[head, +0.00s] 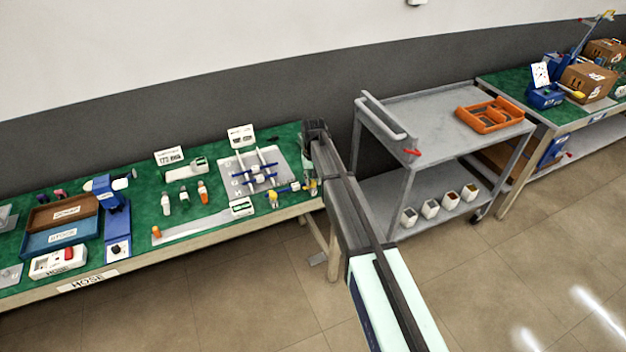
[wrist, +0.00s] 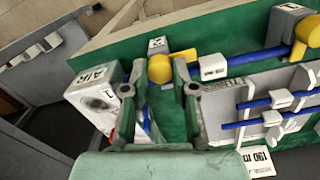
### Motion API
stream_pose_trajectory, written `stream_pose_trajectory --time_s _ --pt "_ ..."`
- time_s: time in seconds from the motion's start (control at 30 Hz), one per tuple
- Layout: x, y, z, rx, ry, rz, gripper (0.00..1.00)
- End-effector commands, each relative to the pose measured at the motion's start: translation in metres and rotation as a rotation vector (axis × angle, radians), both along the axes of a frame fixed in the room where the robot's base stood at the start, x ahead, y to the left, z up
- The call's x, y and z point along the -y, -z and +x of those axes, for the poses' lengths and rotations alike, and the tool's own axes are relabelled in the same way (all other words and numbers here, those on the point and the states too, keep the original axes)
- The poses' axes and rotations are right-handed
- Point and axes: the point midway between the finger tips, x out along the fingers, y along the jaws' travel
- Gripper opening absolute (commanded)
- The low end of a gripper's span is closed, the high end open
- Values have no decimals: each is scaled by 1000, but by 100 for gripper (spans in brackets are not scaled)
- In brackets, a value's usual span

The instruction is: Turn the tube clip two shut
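A white block marked 2 (wrist: 157,45) with a rounded yellow part (wrist: 160,68) is at the upper middle of the wrist view; I take it as tube clip two. My gripper (wrist: 159,80) has its fingers apart, with the yellow part between or just beyond the tips. Whether they touch it I cannot tell. A blue tube (wrist: 242,58) runs right from there to a second yellow part (wrist: 308,32) by a white block marked 1 (wrist: 288,9). In the head view, yellow parts (head: 312,187) show at the bench's right end, beside my arm.
A pale plate with blue tubes and white clips (head: 253,176) lies behind the yellow parts. A white box labelled AIR (wrist: 95,85) stands close left of my gripper. A grey cart (head: 420,105) stands right of the bench. The green bench (head: 215,215) holds several small items leftward.

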Motion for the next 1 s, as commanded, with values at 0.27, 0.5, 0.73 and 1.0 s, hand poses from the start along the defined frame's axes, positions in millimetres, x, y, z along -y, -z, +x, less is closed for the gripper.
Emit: stream_pose_trajectory --time_s 0.27,0.5,0.73,1.0 --pt "0 1 0 -1 12 0 0" --pt "0 2 0 0 97 0 0" --pt "0 3 0 -1 268 0 0" --pt "1 3 0 0 523 0 0"
